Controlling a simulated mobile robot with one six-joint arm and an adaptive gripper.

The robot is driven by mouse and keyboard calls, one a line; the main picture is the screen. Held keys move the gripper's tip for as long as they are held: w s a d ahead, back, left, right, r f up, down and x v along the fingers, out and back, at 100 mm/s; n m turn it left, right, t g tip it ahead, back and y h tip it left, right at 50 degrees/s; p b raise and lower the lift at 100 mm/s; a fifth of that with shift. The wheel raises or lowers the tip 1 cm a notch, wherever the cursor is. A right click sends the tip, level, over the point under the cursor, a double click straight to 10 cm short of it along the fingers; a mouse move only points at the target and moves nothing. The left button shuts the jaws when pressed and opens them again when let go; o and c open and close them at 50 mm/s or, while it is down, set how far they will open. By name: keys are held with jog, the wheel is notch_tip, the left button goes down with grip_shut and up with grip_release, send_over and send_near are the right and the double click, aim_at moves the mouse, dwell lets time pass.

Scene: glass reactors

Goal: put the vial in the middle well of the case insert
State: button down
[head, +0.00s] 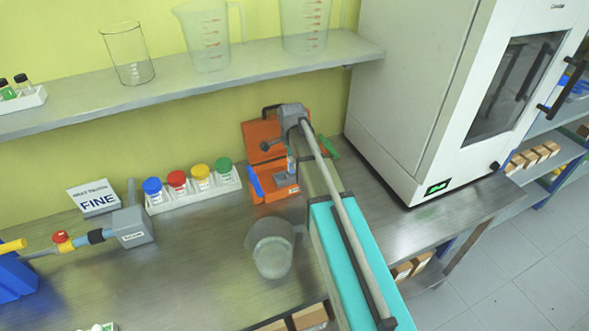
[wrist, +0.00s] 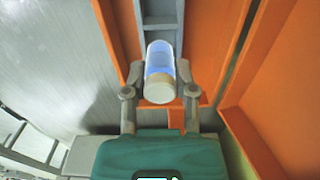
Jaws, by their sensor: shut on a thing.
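The vial (wrist: 159,62), clear with a blue band and a pale cap, is between the two fingers of my gripper (wrist: 158,78) in the wrist view. My gripper is shut on it, with the cap end toward the camera. The grey case insert (wrist: 162,14) lies beyond the vial, between orange walls. The vial and my fingers hide part of the insert, and I cannot tell whether the vial is in a well. In the head view the open orange case (head: 265,196) stands on the bench, with a small light-blue part of the vial (head: 291,164) just above its insert (head: 284,180).
A white rack with colour-capped jars (head: 196,192) stands left of the case. A large white oven (head: 425,95) is on the right. A shelf with beakers (head: 210,80) runs above.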

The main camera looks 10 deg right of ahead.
jog(key=shift+w+f+b, duration=0.15)
jog(key=shift+f+b, duration=1.3)
jog(key=shift+f, duration=0.3)
jog(key=shift+f, duration=0.2)
jog(key=shift+c, duration=2.1)
grip_release()
jog(key=shift+r, duration=0.25)
notch_tip(320, 180, up, 12)
jog(key=p, duration=1.2)
